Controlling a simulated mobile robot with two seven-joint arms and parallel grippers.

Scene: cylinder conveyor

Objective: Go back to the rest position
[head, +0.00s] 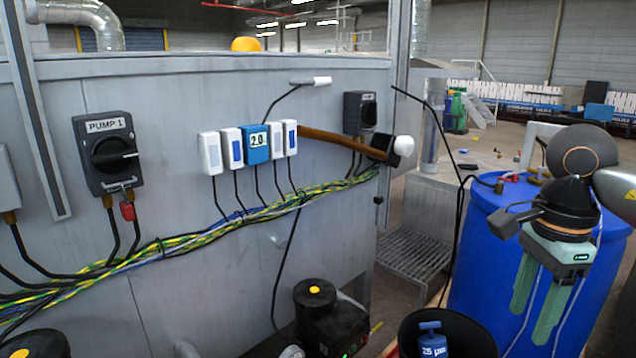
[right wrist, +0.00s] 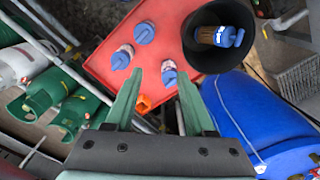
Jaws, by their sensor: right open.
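My right gripper (head: 531,325) is open, with its green fingers pointing down in front of the blue barrel (head: 475,260) at the right of the head view. In the right wrist view my right gripper (right wrist: 160,76) has nothing between its fingertips. A blue-topped cylinder marked 25 µm (head: 432,345) is inside the black bucket (head: 408,330); in the wrist view the cylinder (right wrist: 222,36) lies left of the barrel, apart from the fingers. Several blue-capped cylinders (right wrist: 122,56) are on a red surface (right wrist: 100,62) beyond the fingers. My left gripper is not in view.
A grey metal tank wall (head: 330,220) fills the left, carrying the PUMP 1 switch (head: 113,153), several small boxes and cable bundles. A wooden-handled hammer (head: 340,140) juts from it. Green cylinders (right wrist: 48,90) lie at the left of the wrist view. A metal grate step (head: 412,252) stands behind.

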